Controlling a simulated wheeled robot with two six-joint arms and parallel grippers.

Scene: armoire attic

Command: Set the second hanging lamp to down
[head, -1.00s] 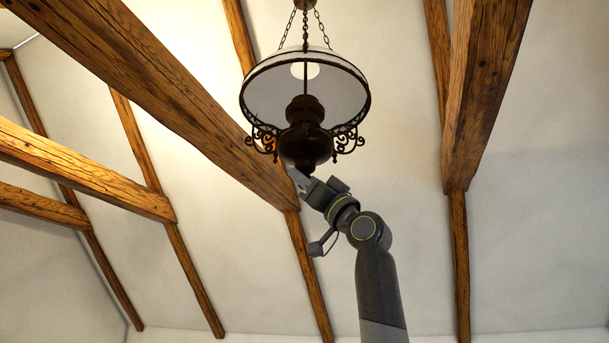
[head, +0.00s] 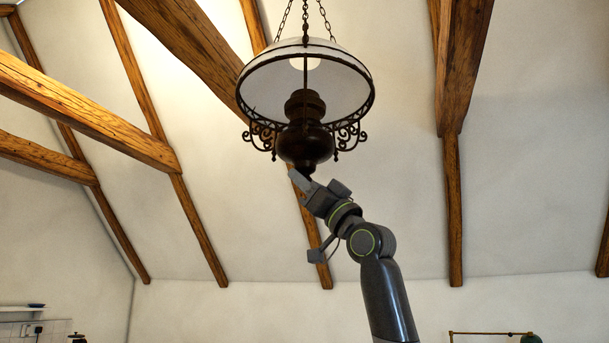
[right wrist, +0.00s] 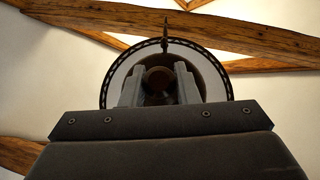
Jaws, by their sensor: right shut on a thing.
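The hanging lamp (head: 305,145) hangs by chains at the top middle of the head view. It has a white shade with a dark rim, a dark rounded body and scrolled brackets. My right gripper (head: 300,178) reaches up from below and is shut on the lamp's bottom end. In the right wrist view the lamp (right wrist: 217,90) is seen from below, with the gripper fingers (right wrist: 160,88) on either side of its lower middle. The exact grip point is partly hidden by the fingers. My left gripper is not in view.
Wooden beams (head: 80,110) cross the sloped white ceiling at left, and another beam (head: 460,70) comes down at right. A shelf (head: 20,309) and a green lamp (head: 531,338) show at the bottom edges. The air around the lamp is clear.

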